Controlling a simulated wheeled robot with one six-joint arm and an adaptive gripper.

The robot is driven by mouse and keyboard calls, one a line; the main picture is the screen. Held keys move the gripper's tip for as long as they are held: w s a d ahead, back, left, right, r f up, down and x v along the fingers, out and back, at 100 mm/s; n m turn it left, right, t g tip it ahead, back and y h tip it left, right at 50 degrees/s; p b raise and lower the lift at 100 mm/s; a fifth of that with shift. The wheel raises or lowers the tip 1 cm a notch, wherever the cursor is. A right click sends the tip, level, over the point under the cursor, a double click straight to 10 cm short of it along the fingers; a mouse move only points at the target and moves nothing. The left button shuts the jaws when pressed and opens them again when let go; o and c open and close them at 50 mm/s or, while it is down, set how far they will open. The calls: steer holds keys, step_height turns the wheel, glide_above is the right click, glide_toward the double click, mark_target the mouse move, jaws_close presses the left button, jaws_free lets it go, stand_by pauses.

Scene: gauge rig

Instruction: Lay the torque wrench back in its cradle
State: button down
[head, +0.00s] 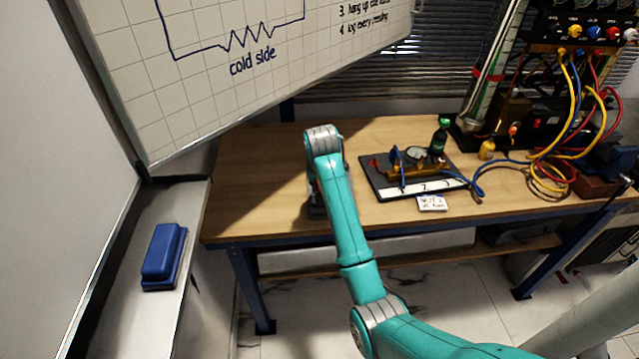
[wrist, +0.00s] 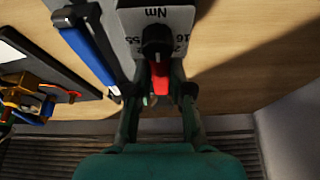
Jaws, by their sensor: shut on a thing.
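In the wrist view, my gripper (wrist: 160,92) is closed around a red-ended black knob (wrist: 158,74) on a grey panel (wrist: 158,20) marked "Nm" with numbers. The finger contact is dark and partly hidden. A blue-handled tool (wrist: 92,55), which looks like the torque wrench, lies left of the panel, outside my fingers. Its black and metal end is at the top. I cannot tell whether it rests in a cradle. In the head view, my arm hides the gripper and most of this fixture; only a dark edge (head: 316,207) shows.
On the wooden table (head: 260,190), right of my arm, is a black board (head: 376,186) with brass fittings and blue hose. A green bottle (head: 440,138) and a wired rig stand behind it. A whiteboard (head: 230,70) and a ledge with a blue eraser (head: 165,255) are at left.

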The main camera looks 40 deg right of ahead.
steer(key=shift+f, duration=0.75)
stand_by(0.7)
steer(key=c, duration=1)
jaws_free()
steer(key=v, duration=0.7)
steer(key=shift+s+a+r, duration=0.1)
steer(key=shift+a+r, duration=0.05)
steer(key=shift+r, duration=0.05)
